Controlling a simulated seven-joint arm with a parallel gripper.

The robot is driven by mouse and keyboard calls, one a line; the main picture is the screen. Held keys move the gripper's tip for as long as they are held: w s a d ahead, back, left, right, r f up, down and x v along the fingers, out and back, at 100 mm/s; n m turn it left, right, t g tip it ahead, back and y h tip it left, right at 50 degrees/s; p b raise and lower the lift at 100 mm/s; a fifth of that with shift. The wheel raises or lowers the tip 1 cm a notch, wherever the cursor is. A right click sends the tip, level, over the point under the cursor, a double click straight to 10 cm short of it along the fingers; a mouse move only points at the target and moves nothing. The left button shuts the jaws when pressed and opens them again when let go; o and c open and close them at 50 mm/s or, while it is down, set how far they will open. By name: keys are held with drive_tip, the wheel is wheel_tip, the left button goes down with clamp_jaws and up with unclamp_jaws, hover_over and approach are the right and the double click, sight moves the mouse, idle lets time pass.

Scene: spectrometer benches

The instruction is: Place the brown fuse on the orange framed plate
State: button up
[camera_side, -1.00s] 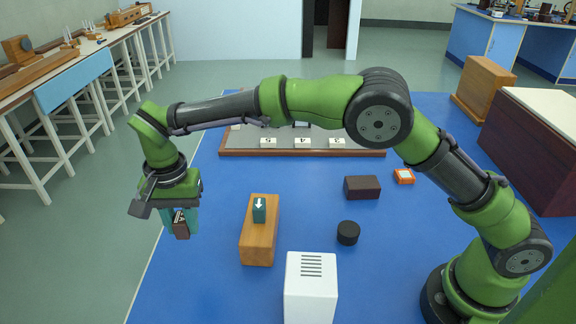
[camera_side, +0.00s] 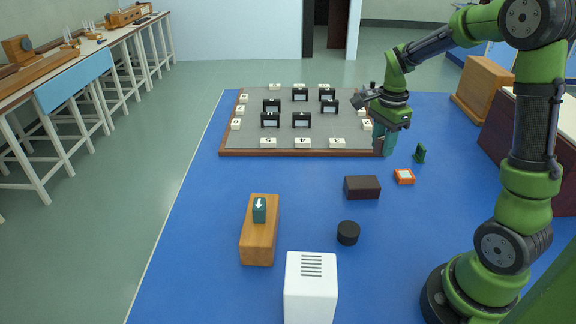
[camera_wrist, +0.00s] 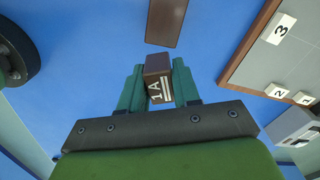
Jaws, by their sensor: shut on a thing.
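The brown fuse (camera_wrist: 157,72), marked 1A, is held between the teal fingers of my gripper (camera_wrist: 159,88) in the wrist view. In the side view my gripper (camera_side: 384,144) is over the right front corner of the grey board, pointing down, and the fuse is mostly hidden there. The orange framed plate (camera_side: 404,176) has a pale centre and lies on the blue surface, in front and a little right of my gripper. I do not make the plate out in the wrist view.
A dark brown block (camera_side: 362,187) lies left of the plate; a small green piece (camera_side: 420,153) stands behind it. The grey board (camera_side: 340,128) carries black frames and numbered tiles. A black cylinder (camera_side: 348,233), wooden block (camera_side: 259,245) and white box (camera_side: 311,293) stand nearer.

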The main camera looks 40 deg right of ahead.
drive_tip(key=s+f+m, duration=0.2)
drive_tip(key=s+f, duration=0.1)
drive_tip(key=s, duration=0.4)
drive_tip(key=s+f+m, duration=0.3)
drive_tip(key=s, duration=0.5)
hover_over(405, 174)
drive_tip(key=shift+f, duration=2.6)
drive_tip(key=shift+f, duration=0.15)
drive_tip(key=o, duration=1)
drive_tip(key=shift+o, duration=0.2)
